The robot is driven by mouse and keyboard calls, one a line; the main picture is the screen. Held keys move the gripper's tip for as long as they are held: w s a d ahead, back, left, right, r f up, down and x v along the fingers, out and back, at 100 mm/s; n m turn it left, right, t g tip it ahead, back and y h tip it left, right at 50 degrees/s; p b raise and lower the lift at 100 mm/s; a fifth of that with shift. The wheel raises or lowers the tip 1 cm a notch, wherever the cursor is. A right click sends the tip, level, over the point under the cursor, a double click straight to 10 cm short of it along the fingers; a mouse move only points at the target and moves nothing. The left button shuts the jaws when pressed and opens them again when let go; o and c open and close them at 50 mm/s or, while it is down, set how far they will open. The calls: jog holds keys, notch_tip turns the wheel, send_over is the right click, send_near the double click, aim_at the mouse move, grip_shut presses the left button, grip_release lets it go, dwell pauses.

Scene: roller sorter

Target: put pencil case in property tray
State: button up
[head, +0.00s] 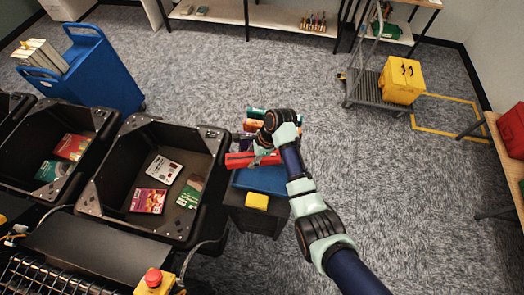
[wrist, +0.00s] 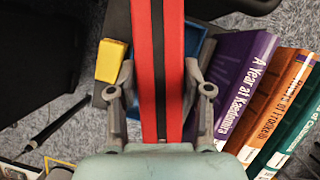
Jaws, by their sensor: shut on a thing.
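The pencil case (wrist: 146,60) is long and red with a black stripe along it. My gripper (wrist: 160,100) is shut on it, with one finger on each side, in the wrist view. In the head view the red case (head: 238,161) shows at my gripper (head: 262,152), partly covered by it. A blue tray (head: 262,181), likely the property tray, sits on a dark stand just below the case in the picture. In the wrist view the blue tray (wrist: 194,38) shows behind the case, which hides much of it.
A yellow block (head: 257,201) sits on the dark stand beside the tray. Several books (wrist: 245,75) stand right of the case in the wrist view. Black bins (head: 140,132) with flat items lie to the left. Open carpet is on the right.

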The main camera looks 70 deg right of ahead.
jog(key=s+d+m, duration=0.1)
jog(key=s+d+m+h, duration=0.1)
jog(key=s+d+m, duration=0.1)
jog(key=d, duration=0.1)
jog(key=shift+d+r+m+t, duration=0.1)
jog(key=shift+r+m+t, duration=0.2)
jog(key=shift+r+m, duration=0.1)
notch_tip(320, 180, down, 8)
jog(key=b, duration=1)
jog(key=shift+p, duration=0.55)
jog(key=o, duration=1.4)
jog(key=shift+c, duration=0.2)
jog(key=shift+r, duration=0.1)
